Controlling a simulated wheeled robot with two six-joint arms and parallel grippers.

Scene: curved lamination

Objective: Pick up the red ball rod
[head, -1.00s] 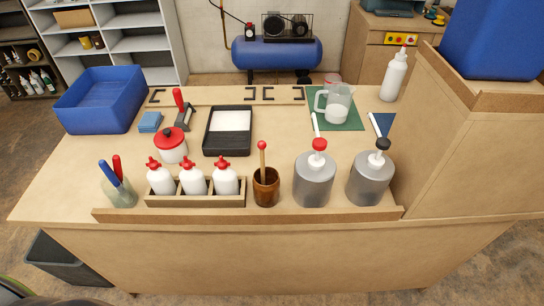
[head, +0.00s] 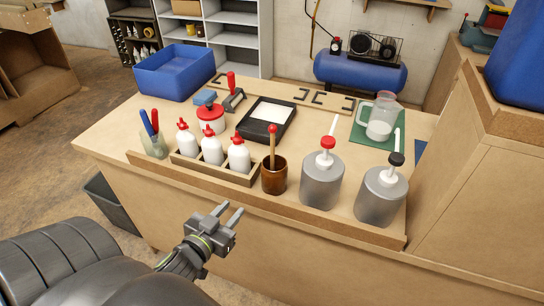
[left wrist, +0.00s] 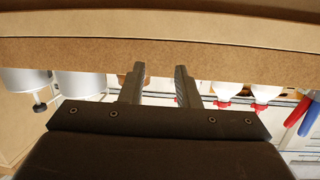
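The red ball rod (head: 272,138) stands upright in a brown cup (head: 274,178) near the front edge of the workbench (head: 112,126) in the head view. Its lower part is hidden inside the cup. My left gripper (head: 229,209) is in front of the bench, below and to the left of the cup, with its fingers apart and nothing between them. In the left wrist view the two open fingers (left wrist: 160,70) point at the bench's front edge. I cannot make out the rod there. My right gripper is not in view.
Several white bottles with red caps (head: 211,150) stand in a wooden holder left of the cup. Two grey pump containers (head: 322,185) stand to its right. A raised wooden lip (head: 330,222) runs along the front edge.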

